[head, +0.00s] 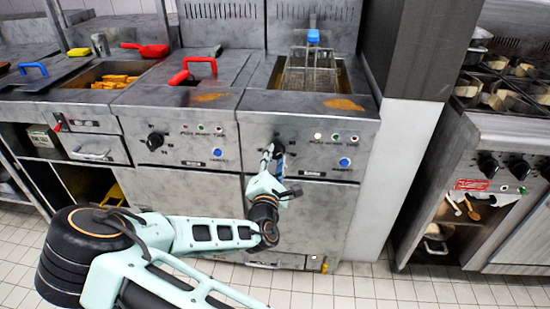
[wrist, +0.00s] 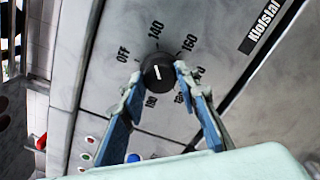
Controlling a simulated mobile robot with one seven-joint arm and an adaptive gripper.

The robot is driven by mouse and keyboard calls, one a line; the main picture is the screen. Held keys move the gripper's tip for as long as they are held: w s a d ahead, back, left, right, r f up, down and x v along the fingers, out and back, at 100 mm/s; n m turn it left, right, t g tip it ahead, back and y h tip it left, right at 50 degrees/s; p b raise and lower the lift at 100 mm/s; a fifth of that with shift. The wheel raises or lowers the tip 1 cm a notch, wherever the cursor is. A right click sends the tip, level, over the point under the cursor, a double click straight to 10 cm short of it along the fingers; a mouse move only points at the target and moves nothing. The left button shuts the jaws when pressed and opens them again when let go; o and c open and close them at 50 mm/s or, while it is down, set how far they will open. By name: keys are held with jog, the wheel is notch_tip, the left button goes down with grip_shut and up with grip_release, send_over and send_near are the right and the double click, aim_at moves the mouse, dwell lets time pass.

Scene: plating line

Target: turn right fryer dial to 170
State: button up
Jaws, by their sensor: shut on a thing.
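The right fryer dial (head: 279,147) is a round black knob on the grey panel, partly hidden behind my gripper (head: 271,152) in the head view. In the wrist view the dial (wrist: 157,70) sits between the two blue fingers of my gripper (wrist: 158,82), which is shut on it from both sides. OFF, 140 and 160 are readable around it; the label beyond 160 is partly hidden by the right finger. A short white mark on the knob's face lies nearly upright in the wrist view, roughly along the direction of 140; which end is the pointer is unclear.
The left fryer dial (head: 155,141) is on the neighbouring panel. A blue button (head: 345,162) and small lamps sit right of the gripped dial. A fry basket (head: 310,78) stands in the right fryer above. A stove (head: 500,130) is at the right; tiled floor (head: 400,292) lies in front.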

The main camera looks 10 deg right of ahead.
jog(key=m, duration=0.5)
jog(key=shift+m, duration=0.3)
jog(key=m+b, duration=0.1)
jog(key=m, duration=0.4)
jog(key=shift+f+m, duration=0.1)
jog(key=shift+m, duration=0.2)
jog(key=m+b, duration=0.2)
jog(key=m, duration=0.3)
jog(key=shift+b, duration=0.3)
jog(key=m+b, duration=0.3)
jog(key=m, duration=0.2)
jog(key=shift+m, duration=0.3)
jog(key=o, duration=1.2)
jog(key=shift+c, duration=0.2)
jog(key=v, duration=0.7)
jog(key=shift+s, duration=0.25)
